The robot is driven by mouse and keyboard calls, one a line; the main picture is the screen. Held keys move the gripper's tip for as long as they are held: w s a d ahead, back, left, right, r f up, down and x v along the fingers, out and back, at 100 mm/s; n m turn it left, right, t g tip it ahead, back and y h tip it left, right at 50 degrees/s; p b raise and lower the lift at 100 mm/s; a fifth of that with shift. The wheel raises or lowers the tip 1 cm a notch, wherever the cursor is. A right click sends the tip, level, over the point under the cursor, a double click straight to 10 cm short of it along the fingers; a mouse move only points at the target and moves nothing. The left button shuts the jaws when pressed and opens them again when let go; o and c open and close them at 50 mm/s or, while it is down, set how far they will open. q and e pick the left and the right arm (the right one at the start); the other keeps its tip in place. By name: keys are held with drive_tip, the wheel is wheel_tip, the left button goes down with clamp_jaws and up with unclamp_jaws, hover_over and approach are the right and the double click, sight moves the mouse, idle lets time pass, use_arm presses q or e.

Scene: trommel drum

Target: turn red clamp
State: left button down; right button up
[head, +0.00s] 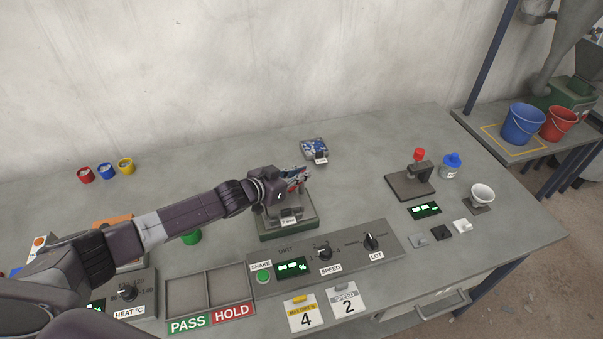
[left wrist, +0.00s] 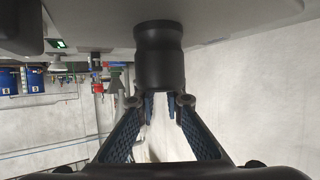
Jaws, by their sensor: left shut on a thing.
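My left gripper (head: 296,178) reaches in from the left over the grey-green shaker unit (head: 288,228) in the middle of the bench. Its fingers are shut at the red clamp (head: 293,187), of which only a small red patch shows between and beside them. The rest of the clamp is hidden by the gripper. In the left wrist view, the two fingers (left wrist: 160,102) close in around the lower end of a dark round post (left wrist: 160,55); no red shows there. My right gripper is not in view.
A control panel (head: 343,258) with a green button and two knobs stands in front of the shaker. A stand with a red top (head: 419,154) and a white funnel cup (head: 482,192) are at right. A blue-patterned box (head: 314,150) lies behind. Empty trays (head: 226,284) are at front left.

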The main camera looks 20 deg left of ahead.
use_arm(q)
drive_tip(key=shift+w+a+m+g+h, duration=0.1)
drive_tip(key=shift+m+g+h, duration=0.2)
drive_tip(key=shift+m+h, duration=0.1)
drive_tip(key=shift+m+g+h+b, duration=0.5)
drive_tip(key=shift+m+h+b, duration=0.2)
drive_tip(key=shift+m+h, duration=0.1)
drive_tip(key=shift+m+g+h+b, duration=0.9)
drive_tip(key=shift+m+g+h, duration=0.25)
drive_tip(key=shift+m, duration=0.25)
drive_tip(key=shift+m+g+h+b, duration=0.3)
drive_tip(key=shift+m+g+h, duration=0.05)
drive_tip(key=shift+m+g, duration=0.3)
drive_tip(key=c, duration=2)
unclamp_jaws()
